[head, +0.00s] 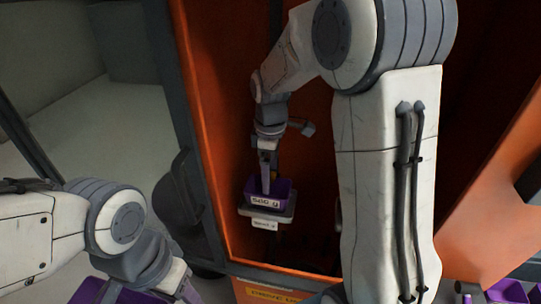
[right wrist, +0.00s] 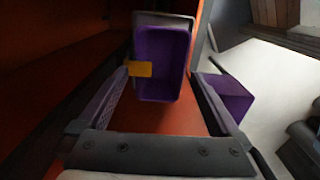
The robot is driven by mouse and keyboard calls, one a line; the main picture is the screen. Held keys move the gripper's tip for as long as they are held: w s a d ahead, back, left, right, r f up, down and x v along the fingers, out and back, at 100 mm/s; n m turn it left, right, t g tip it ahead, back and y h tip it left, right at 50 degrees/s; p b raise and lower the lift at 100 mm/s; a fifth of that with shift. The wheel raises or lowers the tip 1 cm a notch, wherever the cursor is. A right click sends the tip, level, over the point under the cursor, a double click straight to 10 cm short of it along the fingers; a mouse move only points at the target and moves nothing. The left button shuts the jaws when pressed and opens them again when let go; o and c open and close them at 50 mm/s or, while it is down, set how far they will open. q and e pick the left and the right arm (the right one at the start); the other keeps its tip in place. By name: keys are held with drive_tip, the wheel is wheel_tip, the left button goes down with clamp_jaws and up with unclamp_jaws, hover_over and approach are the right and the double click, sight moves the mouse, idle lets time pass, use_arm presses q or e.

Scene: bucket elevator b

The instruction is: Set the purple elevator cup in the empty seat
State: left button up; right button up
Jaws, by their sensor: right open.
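The purple elevator cup (head: 283,189), with a white "500 g" label, stands upright on a grey seat (head: 270,214) inside the orange housing. In the right wrist view the cup (right wrist: 162,88) looks empty, and a yellow tab (right wrist: 140,69) shows at its left side. My right gripper (head: 267,180) is open at the cup. In the right wrist view its two fingers (right wrist: 160,73) are spread to the left and right of the cup, with a gap on the right. My left wrist (head: 150,262) is low at the left; its fingertips cannot be made out.
The orange housing wall (head: 207,110) and its grey frame post (head: 172,90) stand close left of my right arm. Another purple container (right wrist: 232,98) lies outside the housing. Purple things also show at the bottom left (head: 95,290) and bottom right (head: 503,291).

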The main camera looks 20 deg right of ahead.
wheel_tip(320, 180, up, 7)
drive_tip(key=s+a+f+m, duration=0.1)
drive_tip(key=s+a+f, duration=0.1)
drive_tip(key=s+a, duration=0.7)
use_arm(q)
drive_tip(key=shift+f, duration=0.3)
use_arm(e)
drive_tip(key=s+a+f+m, duration=0.1)
drive_tip(key=s+a+f, duration=0.1)
drive_tip(key=s, duration=0.5)
drive_tip(key=s+a+f+m+y, duration=0.1)
drive_tip(key=s+a+f+m, duration=0.1)
drive_tip(key=s, duration=0.5)
drive_tip(key=shift+s+a, duration=0.2)
drive_tip(key=shift+a, duration=0.6)
use_arm(q)
drive_tip(key=shift+f+b, duration=0.65)
drive_tip(key=shift+b, duration=0.2)
use_arm(e)
drive_tip(key=shift+f, duration=0.55)
use_arm(q)
drive_tip(key=shift+c, duration=0.3)
